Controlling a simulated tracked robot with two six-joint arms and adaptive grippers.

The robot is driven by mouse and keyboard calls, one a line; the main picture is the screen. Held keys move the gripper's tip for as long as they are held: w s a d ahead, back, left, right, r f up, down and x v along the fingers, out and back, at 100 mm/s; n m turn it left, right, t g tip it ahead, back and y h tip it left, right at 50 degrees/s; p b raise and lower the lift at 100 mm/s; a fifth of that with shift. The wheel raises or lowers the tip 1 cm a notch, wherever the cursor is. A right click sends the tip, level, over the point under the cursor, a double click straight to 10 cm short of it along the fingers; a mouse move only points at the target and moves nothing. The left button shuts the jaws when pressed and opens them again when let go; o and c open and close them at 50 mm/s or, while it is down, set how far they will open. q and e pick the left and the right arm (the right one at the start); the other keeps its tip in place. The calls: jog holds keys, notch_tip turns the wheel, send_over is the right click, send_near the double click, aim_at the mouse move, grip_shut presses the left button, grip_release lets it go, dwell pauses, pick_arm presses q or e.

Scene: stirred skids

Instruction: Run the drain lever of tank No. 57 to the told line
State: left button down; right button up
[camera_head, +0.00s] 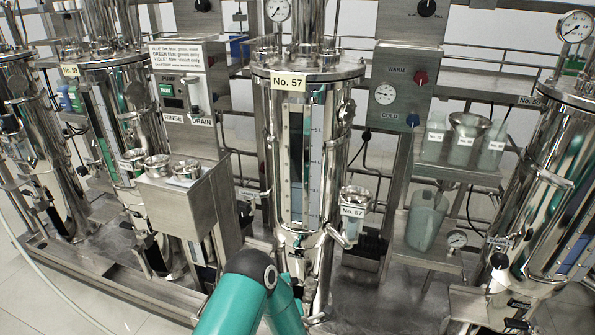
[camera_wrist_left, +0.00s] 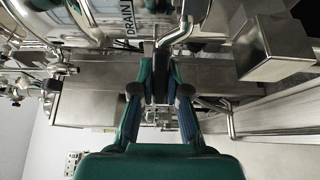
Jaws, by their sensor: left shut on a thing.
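Tank No. 57 (camera_head: 268,150) stands upright in the middle of the head view, a steel cylinder with a tall sight glass (camera_head: 297,165) and a marked scale beside it. The sight glass looks dark in its upper part and paler below; I cannot read the told line. My left gripper (camera_wrist_left: 160,82) shows in the wrist view, with its two teal fingers closed on a narrow upright bar, the drain lever (camera_wrist_left: 161,62), below a DRAIN label (camera_wrist_left: 126,18). In the head view my teal left arm reaches up to the tank's foot, and the fingertips do not show clearly. My right gripper is not in view.
A small vessel (camera_head: 353,212) labelled No. 57 hangs right of the tank. A steel box (camera_head: 178,210) with cups stands left. A shelf with labelled beakers (camera_head: 461,155) and a jug (camera_head: 425,222) is right. Other tanks flank both sides. Pipes crowd the lever.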

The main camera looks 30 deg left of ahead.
pick_arm(q)
jog(key=shift+f, duration=0.25)
jog(key=shift+w+a+f+m+t+h+b, duration=0.15)
jog(key=shift+a+m+t+h+b, duration=0.1)
jog(key=shift+m+t+h+b, duration=0.2)
jog(key=shift+w+a+m+t+h+b, duration=0.15)
jog(key=shift+a+m+t+h+b, duration=0.15)
jog(key=shift+h, duration=0.25)
jog(key=shift+w+r+m+t+h+b, duration=0.1)
jog(key=shift+w+m+t+h+b, duration=0.2)
jog(key=shift+m+h, duration=0.2)
jog(key=shift+w+r+m+t+h+b, duration=0.15)
jog(key=shift+m+t+h, duration=0.2)
jog(key=shift+h, duration=0.25)
jog(key=shift+a+f, duration=0.1)
